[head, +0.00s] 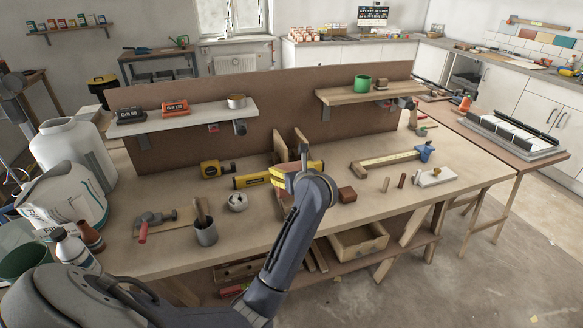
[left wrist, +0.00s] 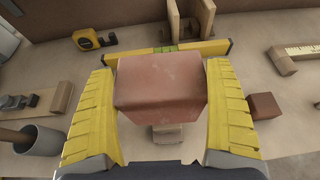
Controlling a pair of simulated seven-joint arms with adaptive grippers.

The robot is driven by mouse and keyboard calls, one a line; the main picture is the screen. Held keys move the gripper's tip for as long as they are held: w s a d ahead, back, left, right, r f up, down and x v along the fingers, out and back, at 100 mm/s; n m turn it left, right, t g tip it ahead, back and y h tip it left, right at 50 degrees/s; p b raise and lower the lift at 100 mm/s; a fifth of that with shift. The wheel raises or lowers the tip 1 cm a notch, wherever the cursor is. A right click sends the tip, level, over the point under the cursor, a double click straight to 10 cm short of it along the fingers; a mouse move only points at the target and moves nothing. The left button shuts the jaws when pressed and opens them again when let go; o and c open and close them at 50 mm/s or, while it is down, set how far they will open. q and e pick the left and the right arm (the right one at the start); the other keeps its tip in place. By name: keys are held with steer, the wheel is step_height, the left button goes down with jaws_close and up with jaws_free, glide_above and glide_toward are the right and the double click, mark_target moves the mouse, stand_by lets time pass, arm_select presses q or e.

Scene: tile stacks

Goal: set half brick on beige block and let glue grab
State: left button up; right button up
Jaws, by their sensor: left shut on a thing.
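In the left wrist view a reddish half brick (left wrist: 160,85) sits between the two yellow fingers of my left gripper (left wrist: 160,72), which is shut on it. A small beige block (left wrist: 167,136) shows just below the brick's near edge in that picture, partly hidden by it. I cannot tell whether the brick touches the block. My right gripper is in neither view.
A yellow level (head: 252,180) and upright wooden boards (head: 281,150) stand just behind the gripper. A small brown block (head: 347,194) lies to its right. A tape measure (head: 213,169), a tape roll (head: 237,201) and a pot (head: 205,234) are to the left.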

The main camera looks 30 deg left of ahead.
arm_select(q)
steer(key=shift+f, duration=2)
steer(key=o, duration=1.4)
steer(key=shift+f, duration=0.25)
steer(key=shift+c, duration=0.2)
